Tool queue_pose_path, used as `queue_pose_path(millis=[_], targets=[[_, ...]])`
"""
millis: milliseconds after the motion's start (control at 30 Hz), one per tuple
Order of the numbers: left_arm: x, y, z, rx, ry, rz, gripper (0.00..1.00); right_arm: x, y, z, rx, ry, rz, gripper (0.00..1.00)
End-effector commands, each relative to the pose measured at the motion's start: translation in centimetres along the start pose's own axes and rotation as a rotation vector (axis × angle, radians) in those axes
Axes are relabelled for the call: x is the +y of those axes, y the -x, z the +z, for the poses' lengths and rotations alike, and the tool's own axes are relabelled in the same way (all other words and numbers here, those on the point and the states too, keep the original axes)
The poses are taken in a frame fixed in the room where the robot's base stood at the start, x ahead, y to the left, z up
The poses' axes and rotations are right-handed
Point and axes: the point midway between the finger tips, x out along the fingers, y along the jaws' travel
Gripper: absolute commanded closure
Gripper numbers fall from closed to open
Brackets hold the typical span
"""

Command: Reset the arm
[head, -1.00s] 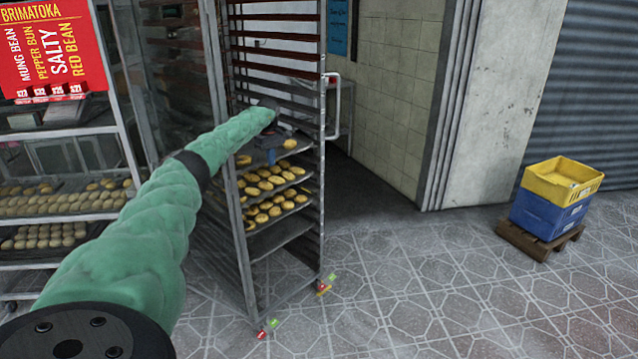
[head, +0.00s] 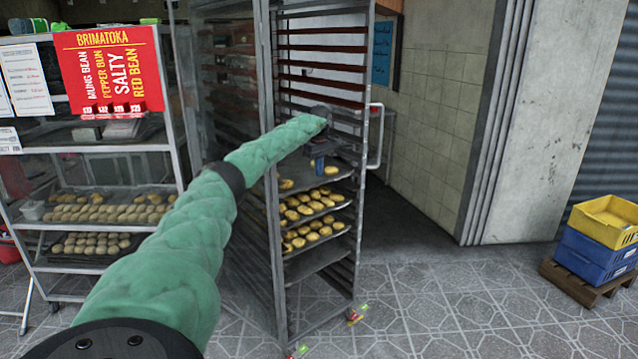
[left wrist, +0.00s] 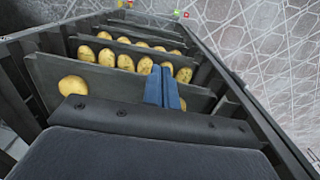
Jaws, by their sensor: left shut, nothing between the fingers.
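My left arm, in a green sleeve, reaches from the bottom left of the head view to the tall metal rack (head: 273,240). My left gripper (head: 319,163) is at the rack's open front, at the level of its upper tray (head: 325,174). In the left wrist view its blue fingers (left wrist: 165,88) are together with nothing between them, over the trays. Several more buns (left wrist: 125,62) sit on trays beyond. My right gripper is not in view.
A bakery shelf (head: 100,149) with trays of buns and a red sign (head: 110,70) stands at the left. Yellow (head: 608,220) and blue (head: 595,256) crates sit on a pallet at the right. The tiled floor (head: 455,310) between the rack and the crates is clear.

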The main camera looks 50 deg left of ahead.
Motion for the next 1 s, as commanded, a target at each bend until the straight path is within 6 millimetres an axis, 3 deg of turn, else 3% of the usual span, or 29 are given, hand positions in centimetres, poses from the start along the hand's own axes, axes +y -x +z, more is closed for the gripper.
queue_pose_path(millis=[233,567,733,1000], targets=[[0.0,1.9,0.0,0.000,0.000,0.000,1.00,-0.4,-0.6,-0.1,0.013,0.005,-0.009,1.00],[0.0,2.0,0.0,0.000,0.009,-0.001,1.00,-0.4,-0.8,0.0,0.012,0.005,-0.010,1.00],[0.2,2.0,-0.1,0.003,0.094,0.008,1.00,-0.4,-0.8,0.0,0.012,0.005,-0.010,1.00],[4.4,2.5,-1.2,0.024,0.330,0.242,1.00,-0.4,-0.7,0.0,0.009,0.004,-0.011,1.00]])
